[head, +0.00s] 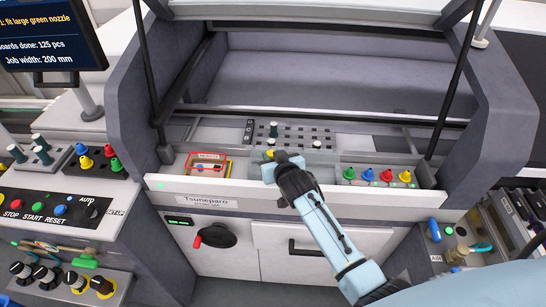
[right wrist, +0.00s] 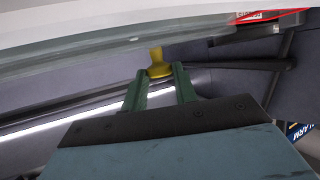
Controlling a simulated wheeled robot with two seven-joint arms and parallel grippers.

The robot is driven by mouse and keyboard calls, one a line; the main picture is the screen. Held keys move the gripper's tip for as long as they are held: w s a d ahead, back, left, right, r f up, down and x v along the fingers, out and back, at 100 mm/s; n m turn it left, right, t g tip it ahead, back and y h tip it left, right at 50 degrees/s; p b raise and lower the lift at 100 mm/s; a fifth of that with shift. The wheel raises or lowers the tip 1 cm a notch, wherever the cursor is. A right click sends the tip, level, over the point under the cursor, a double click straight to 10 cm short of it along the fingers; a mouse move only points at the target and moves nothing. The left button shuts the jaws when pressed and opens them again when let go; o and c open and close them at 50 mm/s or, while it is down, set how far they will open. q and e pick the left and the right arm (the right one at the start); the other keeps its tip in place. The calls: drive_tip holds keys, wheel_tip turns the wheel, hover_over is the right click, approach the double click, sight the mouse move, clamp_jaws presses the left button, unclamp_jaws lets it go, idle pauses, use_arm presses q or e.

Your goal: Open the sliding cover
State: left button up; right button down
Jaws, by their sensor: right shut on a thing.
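My right gripper (head: 270,160) reaches over the machine's front ledge, at the middle of the opening. In the right wrist view its green fingers (right wrist: 160,78) are shut on a small yellow knob-like piece (right wrist: 157,60). A bit of this yellow piece (head: 269,154) also shows in the head view. I cannot tell whether it is fixed to a cover. A clear, see-through panel (head: 322,172) seems to lie behind the ledge, right of the gripper. I cannot tell for sure that it is the sliding cover. My left gripper is not in view.
Green, red and yellow nozzles (head: 386,175) stand right of the gripper. A red-edged box (head: 207,163) stands to its left. A grey block with holes and pegs (head: 290,135) lies behind. Black struts (head: 453,90) flank the opening. A button panel (head: 50,209) is at left.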

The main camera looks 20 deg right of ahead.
drive_tip(key=c, duration=1.1)
unclamp_jaws()
drive_tip(key=v, duration=1.3)
drive_tip(key=shift+s+r+p, duration=0.1)
drive_tip(key=shift+s+p, duration=0.1)
drive_tip(key=shift+p, duration=0.15)
drive_tip(key=s+a+f+n+g+y+b, duration=0.1)
drive_tip(key=s+f+g+b, duration=0.35)
drive_tip(key=f, duration=1.15)
drive_tip(key=s+a+f+n+g+y+b, duration=0.1)
drive_tip(key=s+f, duration=0.6)
drive_tip(key=f, duration=1)
drive_tip(key=s+d+f+g+b, duration=0.1)
drive_tip(key=s+f+g+b, duration=0.1)
drive_tip(key=s+f, duration=0.5)
drive_tip(key=s+d+f+n+g+b, duration=0.1)
drive_tip(key=s+d+f+g+b, duration=0.1)
drive_tip(key=s+f, duration=0.5)
drive_tip(key=s+d+f+g+b, duration=0.1)
drive_tip(key=s+f, duration=0.6)
drive_tip(key=s, duration=0.9)
drive_tip(key=shift+d+f+g+h+b, duration=0.35)
drive_tip(key=shift+d+g+h+b, duration=0.1)
drive_tip(key=shift+g, duration=0.5)
